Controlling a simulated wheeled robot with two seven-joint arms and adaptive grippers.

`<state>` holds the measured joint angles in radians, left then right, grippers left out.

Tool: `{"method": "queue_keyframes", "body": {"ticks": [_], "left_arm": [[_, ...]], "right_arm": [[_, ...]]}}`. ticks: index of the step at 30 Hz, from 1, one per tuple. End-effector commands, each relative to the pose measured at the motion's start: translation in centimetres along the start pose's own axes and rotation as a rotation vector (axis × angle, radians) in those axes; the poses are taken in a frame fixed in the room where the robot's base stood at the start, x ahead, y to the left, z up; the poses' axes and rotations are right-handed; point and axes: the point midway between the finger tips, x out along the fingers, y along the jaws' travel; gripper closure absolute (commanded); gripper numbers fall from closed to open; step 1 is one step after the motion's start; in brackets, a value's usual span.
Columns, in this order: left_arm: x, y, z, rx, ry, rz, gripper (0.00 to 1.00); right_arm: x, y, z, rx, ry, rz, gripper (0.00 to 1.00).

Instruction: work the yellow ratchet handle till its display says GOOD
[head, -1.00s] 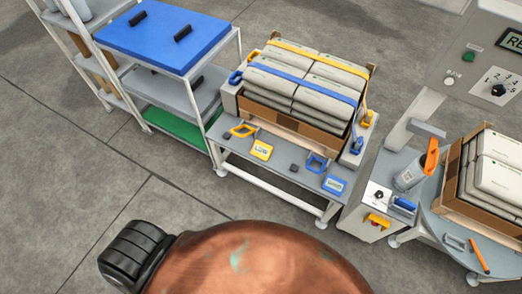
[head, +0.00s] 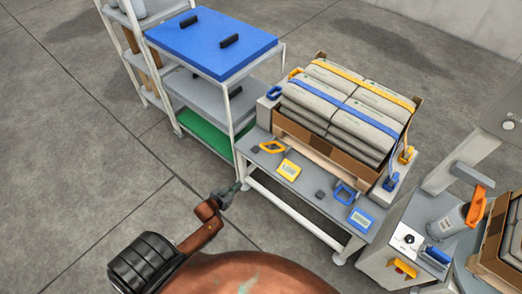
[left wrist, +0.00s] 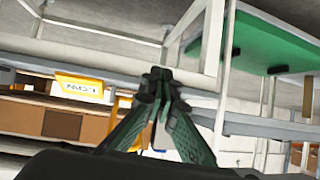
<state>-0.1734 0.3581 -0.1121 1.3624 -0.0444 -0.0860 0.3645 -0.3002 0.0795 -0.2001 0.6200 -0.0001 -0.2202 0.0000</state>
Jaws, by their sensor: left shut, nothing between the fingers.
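The yellow ratchet handle (head: 272,147) is a loop lying at the left end of the grey bench. The yellow display (head: 288,169) stands just right of it; in the left wrist view the display (left wrist: 80,88) appears to read LOW. My left gripper (head: 238,186) is shut and empty, in front of the bench's left end, apart from the handle. Its closed fingertips (left wrist: 160,78) show in the left wrist view, where the display is to their left. My right gripper is out of view.
A blue handle (head: 345,193) and blue display (head: 361,220) sit farther right on the bench (head: 318,182). Strapped sacks (head: 345,108) stand in a carton behind. A shelf cart (head: 212,45) is at the left, and a turntable station (head: 405,240) at the right. The floor in front is clear.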

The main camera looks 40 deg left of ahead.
Motion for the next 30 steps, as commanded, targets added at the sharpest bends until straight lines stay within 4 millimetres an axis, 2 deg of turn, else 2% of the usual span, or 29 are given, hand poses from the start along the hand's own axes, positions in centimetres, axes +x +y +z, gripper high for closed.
{"method": "queue_keyframes", "body": {"ticks": [1,3,6,10,12,15,25,30], "left_arm": [[0.5,0.0,-4.0,0.001,0.073,0.014,1.00],[0.5,0.2,-9.3,-0.005,0.164,0.036,1.00],[-0.3,0.8,-15.6,-0.010,0.271,0.068,1.00],[-1.5,1.6,-20.9,-0.015,0.363,0.101,1.00],[-2.0,1.8,-22.4,-0.017,0.390,0.112,1.00],[-2.5,1.8,-23.5,-0.019,0.409,0.117,1.00],[-2.6,1.6,-23.5,-0.021,0.411,0.114,1.00],[-1.4,1.9,-24.0,-0.020,0.412,0.116,1.00]], "right_arm": [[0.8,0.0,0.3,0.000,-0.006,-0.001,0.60],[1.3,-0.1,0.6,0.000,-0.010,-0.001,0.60],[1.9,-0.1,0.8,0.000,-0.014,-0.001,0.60],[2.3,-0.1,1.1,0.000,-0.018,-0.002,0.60],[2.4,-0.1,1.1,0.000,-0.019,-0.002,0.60],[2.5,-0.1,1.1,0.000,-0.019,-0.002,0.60],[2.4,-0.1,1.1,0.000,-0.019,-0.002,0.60],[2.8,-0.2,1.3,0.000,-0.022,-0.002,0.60]]}}
